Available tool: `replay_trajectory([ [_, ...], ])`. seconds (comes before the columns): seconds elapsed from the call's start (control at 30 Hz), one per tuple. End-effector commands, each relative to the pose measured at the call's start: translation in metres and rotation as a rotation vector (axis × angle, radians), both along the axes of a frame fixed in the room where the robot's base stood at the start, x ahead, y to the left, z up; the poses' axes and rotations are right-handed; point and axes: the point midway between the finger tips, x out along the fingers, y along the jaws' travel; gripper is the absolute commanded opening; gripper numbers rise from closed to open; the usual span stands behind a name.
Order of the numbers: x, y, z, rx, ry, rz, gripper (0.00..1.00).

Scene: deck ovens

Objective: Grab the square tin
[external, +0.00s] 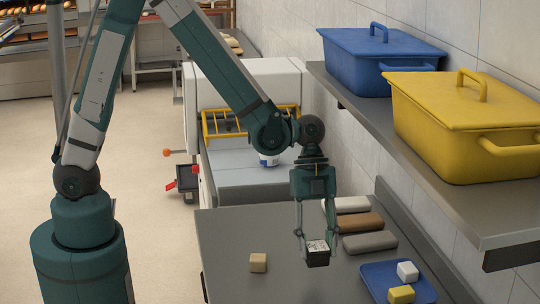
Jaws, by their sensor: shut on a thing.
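My gripper (316,240) is in the external view, pointing down over the grey worktop (230,255). Its fingers are shut on a small square tin (318,257), which has a dark side and a pale, marked top. The tin is between the fingertips. I cannot tell whether it touches the worktop or hangs just above it.
A tan block (258,263) lies left of the tin. Three loaf-like bars (362,222) lie behind it to the right. A blue tray (374,286) holds a white and a yellow block. An overhead shelf (460,205) carries blue (365,65) and yellow (450,130) lidded bins.

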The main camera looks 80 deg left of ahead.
Motion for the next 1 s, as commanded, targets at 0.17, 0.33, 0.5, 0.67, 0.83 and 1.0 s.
replay_trajectory([
  [0.17, 0.000, 0.000, 0.023, 0.000, 0.000, 0.000, 0.21],
  [0.33, 0.000, 0.000, 0.037, 0.000, 0.000, 0.000, 0.21],
  [0.5, 0.000, 0.000, 0.044, 0.000, 0.000, 0.000, 0.21],
  [0.67, 0.000, 0.000, 0.045, 0.000, 0.000, 0.000, 0.21],
  [0.83, 0.000, 0.000, 0.045, 0.000, 0.000, 0.000, 0.21],
  [1.0, 0.000, 0.000, 0.045, 0.000, 0.000, 0.000, 0.21],
])
